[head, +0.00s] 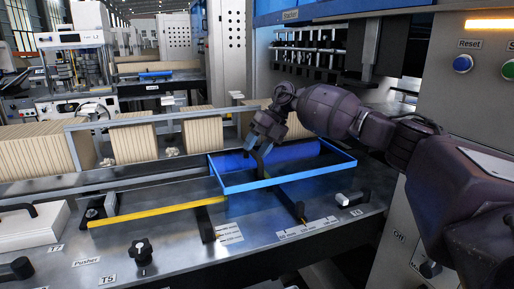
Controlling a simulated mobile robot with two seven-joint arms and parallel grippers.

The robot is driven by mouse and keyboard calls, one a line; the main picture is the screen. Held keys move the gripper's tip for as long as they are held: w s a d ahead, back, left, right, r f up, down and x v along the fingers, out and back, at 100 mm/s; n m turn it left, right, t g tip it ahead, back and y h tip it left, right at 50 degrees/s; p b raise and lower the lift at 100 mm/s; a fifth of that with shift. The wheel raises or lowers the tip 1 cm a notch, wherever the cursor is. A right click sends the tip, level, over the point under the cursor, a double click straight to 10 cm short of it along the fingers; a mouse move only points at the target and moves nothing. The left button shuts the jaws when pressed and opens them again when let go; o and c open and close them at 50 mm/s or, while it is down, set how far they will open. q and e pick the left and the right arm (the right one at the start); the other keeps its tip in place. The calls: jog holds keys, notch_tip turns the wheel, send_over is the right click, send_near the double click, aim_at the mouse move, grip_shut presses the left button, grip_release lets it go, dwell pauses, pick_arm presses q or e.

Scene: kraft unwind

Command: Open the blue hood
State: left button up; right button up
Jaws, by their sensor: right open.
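The blue hood (318,175) is a bright blue rectangular frame with darker blue see-through sides, sitting on the grey metal machine deck right of the picture's middle. My right arm reaches in from the right across the back of the hood. My right gripper (257,151) is open and points down at the hood's back left part, over or just inside the rim. I cannot tell whether its fingers touch the hood. A dark bar (287,200) with a small tip runs under the hood's front edge. My left gripper is not in view.
A yellow bar (155,214) lies left of the hood. A black knob (141,250) and dark handles stand on the front deck. Stacks of kraft sheets (136,140) line the back rail. A grey control panel (470,70) with blue and green buttons stands at right.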

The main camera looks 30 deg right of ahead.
jog(key=v, duration=1)
jog(key=shift+d+r+b, duration=0.3)
jog(key=shift+b, duration=0.05)
jog(key=shift+s, duration=0.1)
